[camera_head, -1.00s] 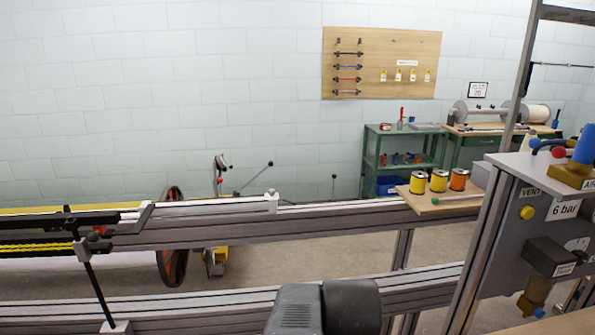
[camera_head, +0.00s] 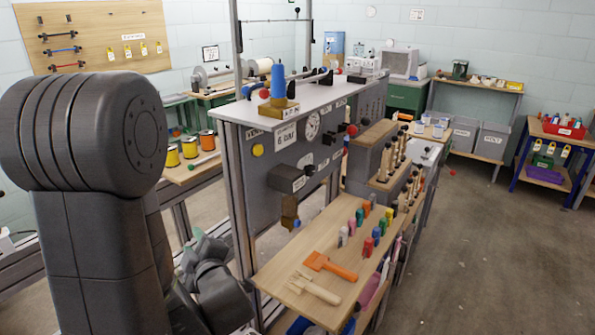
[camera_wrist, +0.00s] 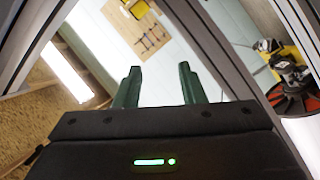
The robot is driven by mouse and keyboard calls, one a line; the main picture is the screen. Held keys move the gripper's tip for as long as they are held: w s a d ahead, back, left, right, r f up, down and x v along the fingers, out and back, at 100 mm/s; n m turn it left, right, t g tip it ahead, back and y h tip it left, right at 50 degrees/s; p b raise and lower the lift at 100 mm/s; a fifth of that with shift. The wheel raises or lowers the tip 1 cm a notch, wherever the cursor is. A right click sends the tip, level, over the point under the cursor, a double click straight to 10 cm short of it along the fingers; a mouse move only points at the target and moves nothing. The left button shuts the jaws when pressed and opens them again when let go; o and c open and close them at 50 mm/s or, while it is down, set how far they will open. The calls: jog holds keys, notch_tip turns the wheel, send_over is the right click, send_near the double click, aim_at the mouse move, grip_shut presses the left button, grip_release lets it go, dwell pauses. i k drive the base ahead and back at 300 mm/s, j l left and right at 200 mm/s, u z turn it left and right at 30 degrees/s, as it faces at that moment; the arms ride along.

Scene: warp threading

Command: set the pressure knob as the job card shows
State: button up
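A "6 bar" card (camera_head: 285,137) is on the grey machine panel (camera_head: 255,185), with a round white gauge (camera_head: 312,125) to its right. A small dark knob-like part (camera_head: 328,138) shows right of and below the gauge; I cannot tell whether it is the pressure knob, nor read its setting or the gauge. My gripper (camera_wrist: 158,80) has two green fingers standing apart with nothing between them in the wrist view. In the head view my arm is at the left, with the wrist low, left of the panel and apart from it.
A yellow button (camera_head: 257,150) and a black box (camera_head: 290,178) stick out from the panel. Open floor (camera_head: 470,250) is at the right.

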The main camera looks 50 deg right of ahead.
aim_at(310, 169)
jog(key=k+l+u, duration=0.1)
jog(key=l, duration=0.25)
jog(key=k+l, duration=0.1)
jog(key=l, duration=0.3)
jog(key=k+l+u, duration=0.45)
jog(key=k+l, duration=0.4)
jog(key=l+u, duration=0.15)
jog(key=l, duration=1)
